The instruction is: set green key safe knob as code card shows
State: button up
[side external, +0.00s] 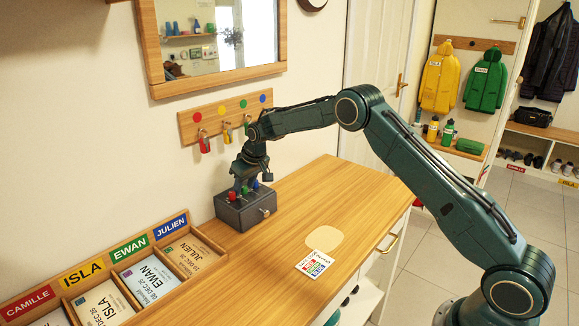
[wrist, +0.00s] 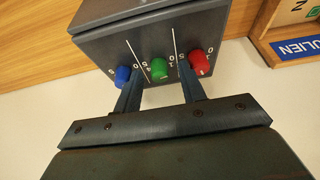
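The key safe (side external: 240,210) is a dark grey box on the wooden counter; it fills the top of the wrist view (wrist: 150,30). Its knob face carries a blue knob (wrist: 123,74), a green knob (wrist: 158,66) and a red knob (wrist: 200,63), with small white digits around them. My gripper (wrist: 159,70) is open, one finger on each side of the green knob with gaps visible. Whether the tips reach down beside it is unclear. The green knob's setting is not readable. The code card (side external: 314,264), white with coloured marks, lies flat on the counter; its digits are too small to read.
A name-labelled tray (side external: 203,239) with cards stands left of the safe. A hook rail (side external: 224,115) with hanging keys is on the wall behind, close to my wrist. A pale rounded patch (side external: 324,237) lies beside the card. The counter right of the safe is mostly clear.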

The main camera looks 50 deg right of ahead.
grip_shut()
jog(key=shift+m, duration=0.4)
jog(key=m+h, duration=0.1)
jog(key=m, duration=0.2)
jog(key=shift+a+h, duration=0.15)
jog(key=shift+h, duration=0.15)
jog(key=shift+w+m+g+h, duration=0.1)
jog(key=shift+m+g+h, duration=0.4)
jog(key=shift+m, duration=1.5)
jog(key=shift+o, duration=0.2)
grip_release()
jog(key=shift+a+r, duration=0.1)
jog(key=shift+r, duration=0.1)
